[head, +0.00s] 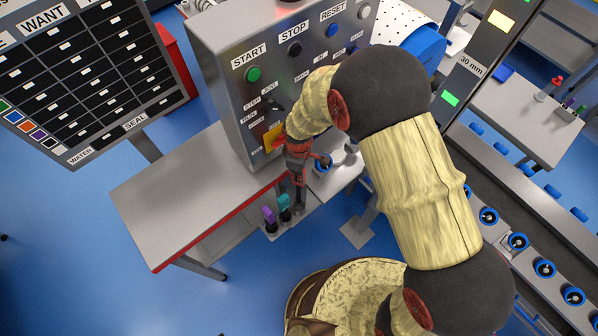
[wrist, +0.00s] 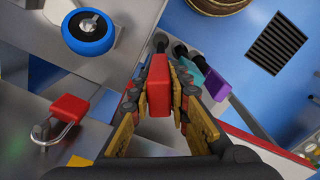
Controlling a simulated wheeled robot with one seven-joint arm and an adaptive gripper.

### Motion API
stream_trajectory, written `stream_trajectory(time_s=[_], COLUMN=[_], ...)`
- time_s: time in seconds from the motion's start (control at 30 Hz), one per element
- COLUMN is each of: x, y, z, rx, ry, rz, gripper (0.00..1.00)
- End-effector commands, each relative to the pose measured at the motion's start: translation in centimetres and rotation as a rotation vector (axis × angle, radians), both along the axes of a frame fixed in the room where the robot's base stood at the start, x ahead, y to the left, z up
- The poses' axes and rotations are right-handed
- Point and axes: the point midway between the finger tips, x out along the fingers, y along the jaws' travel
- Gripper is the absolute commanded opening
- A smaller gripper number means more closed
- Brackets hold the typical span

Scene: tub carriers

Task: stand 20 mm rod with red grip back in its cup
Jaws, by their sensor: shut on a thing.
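My gripper (head: 297,165) is in front of the grey control box. In the wrist view my gripper (wrist: 160,100) is shut on the red grip (wrist: 159,85) of a rod. In the head view the jaws mostly hide the grip, and a grey shaft (head: 299,196) shows below them. A purple grip (head: 268,214) and a teal grip (head: 284,201) stand in dark cups on a small shelf just left of the shaft. They also show in the wrist view, purple (wrist: 217,84) and teal (wrist: 190,66). I cannot tell whether the shaft's lower end is in a cup.
The grey control box (head: 225,60) stands close behind my gripper. A bench (head: 180,195) with a red edge lies left. A blue-rimmed wheel (wrist: 88,32) and a red padlock (wrist: 68,108) are close by. Another rod set (head: 556,84) stands on the far right bench.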

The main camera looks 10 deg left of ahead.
Motion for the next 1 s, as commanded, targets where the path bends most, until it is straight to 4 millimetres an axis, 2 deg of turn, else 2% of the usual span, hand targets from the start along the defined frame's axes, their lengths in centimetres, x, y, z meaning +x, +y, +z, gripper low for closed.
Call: stream_trajectory(time_s=[1.0], x=[0.0], y=[0.0], z=[-7.6], rx=[0.0], ry=[0.0], rz=[0.0], gripper=[0.0])
